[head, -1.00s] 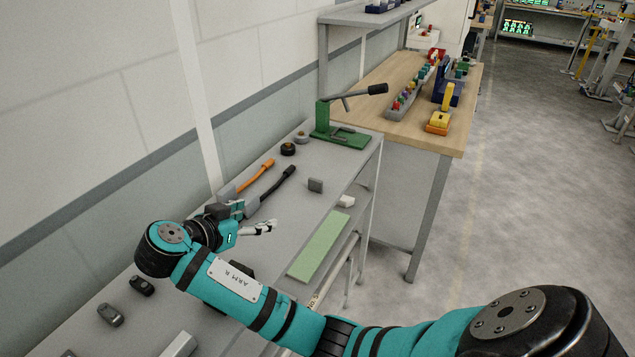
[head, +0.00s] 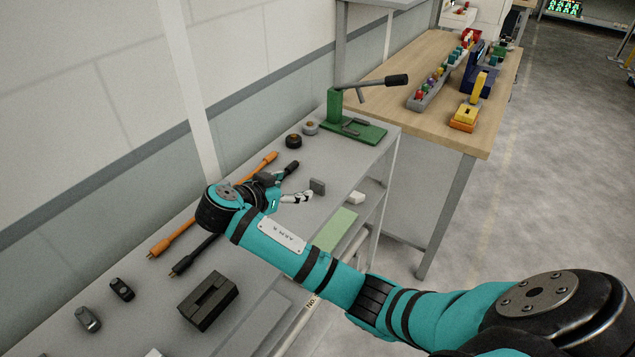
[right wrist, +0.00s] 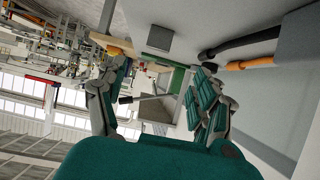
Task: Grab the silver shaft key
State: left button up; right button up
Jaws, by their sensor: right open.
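A small grey block (head: 317,187), which looks like the silver shaft key, stands on the grey bench near its front edge. My right gripper (head: 305,197) is just left of it in the head view, open and low over the bench. In the right wrist view the open fingers (right wrist: 160,75) spread wide, and a small grey block (right wrist: 160,38) shows on the bench beyond them. Nothing is seen between the fingers. My left gripper is out of view.
Orange (head: 172,238) and black cables lie behind my right arm. A green lever press (head: 355,130) and two round knobs stand farther along the bench. A dark slotted block (head: 208,300) lies at the near end.

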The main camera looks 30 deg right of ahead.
aim_at(316, 183)
jog(key=p+x, duration=0.1)
jog(key=x, duration=0.4)
jog(key=shift+d, duration=0.2)
jog(key=shift+w+d+f, duration=0.15)
jog(key=shift+d+f, duration=0.1)
jog(key=shift+d, duration=0.05)
jog(key=p+x, duration=0.1)
jog(key=x, duration=0.2)
jog(key=p+x, duration=0.1)
jog(key=shift+d+f+p, duration=0.2)
jog(key=shift+d+p, duration=0.05)
jog(key=shift+p, duration=0.1)
jog(key=shift+d+f, duration=0.25)
jog(key=shift+f, duration=0.05)
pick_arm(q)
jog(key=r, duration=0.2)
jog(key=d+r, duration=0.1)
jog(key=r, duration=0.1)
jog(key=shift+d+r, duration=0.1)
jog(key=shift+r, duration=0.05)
pick_arm(e)
jog(key=shift+a, duration=0.1)
jog(key=shift+c, duration=1.3)
jog(key=shift+r, duration=0.1)
jog(key=c, duration=1.1)
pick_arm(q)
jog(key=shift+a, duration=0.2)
